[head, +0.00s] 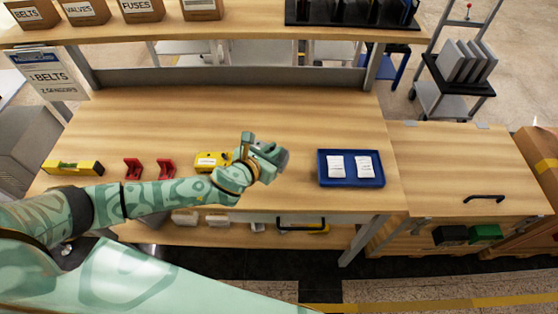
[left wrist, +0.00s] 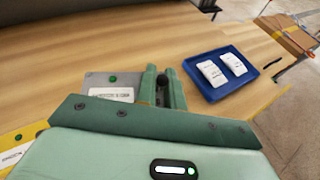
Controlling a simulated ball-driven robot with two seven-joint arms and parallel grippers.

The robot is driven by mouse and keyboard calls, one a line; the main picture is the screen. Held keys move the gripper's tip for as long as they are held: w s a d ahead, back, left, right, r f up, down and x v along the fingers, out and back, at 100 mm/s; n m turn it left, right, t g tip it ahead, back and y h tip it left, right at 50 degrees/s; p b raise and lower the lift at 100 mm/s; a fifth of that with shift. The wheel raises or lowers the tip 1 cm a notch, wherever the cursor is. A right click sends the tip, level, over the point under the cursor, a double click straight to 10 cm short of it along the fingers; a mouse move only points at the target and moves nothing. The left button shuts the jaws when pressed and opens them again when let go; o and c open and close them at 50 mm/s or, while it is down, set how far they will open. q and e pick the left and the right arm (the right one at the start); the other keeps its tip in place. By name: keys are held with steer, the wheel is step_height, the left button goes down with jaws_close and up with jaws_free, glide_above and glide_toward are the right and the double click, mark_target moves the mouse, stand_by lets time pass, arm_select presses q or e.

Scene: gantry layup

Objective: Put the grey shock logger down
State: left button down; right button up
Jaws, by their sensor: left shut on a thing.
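The grey shock logger (left wrist: 98,80) has a white label and a green dot in the left wrist view. It sits at my left gripper (left wrist: 163,88), whose green fingers are shut on it. In the head view my left gripper (head: 268,158) is over the front of the wooden bench, left of the blue tray, and a bit of the grey logger (head: 284,159) shows beyond the fingers. The gripper hides most of it there, and I cannot tell whether it touches the bench. My right gripper is not in view.
A yellow logger (head: 210,160) stands just left of my gripper. A blue tray (head: 350,182) with two white packets is to the right. Two red brackets (head: 149,168) and a yellow level (head: 72,168) lie at left. The bench behind is clear.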

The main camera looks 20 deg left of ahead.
mark_target(281, 160)
arm_select(q)
steer(key=shift+w+d+f+b, duration=0.2)
steer(key=shift+w+d+f, duration=0.15)
steer(key=shift+f, duration=0.25)
steer(key=shift+w+d+f+b, duration=0.2)
steer(key=shift+w+d+f, duration=0.1)
steer(key=shift+f, duration=0.25)
steer(key=f, duration=0.1)
steer(key=f+b, duration=0.2)
steer(key=shift+w+d+f, duration=0.15)
steer(key=shift+d+f, duration=0.1)
steer(key=shift+f, duration=0.15)
steer(key=shift+r, duration=0.1)
steer(key=c, duration=1.5)
jaws_free()
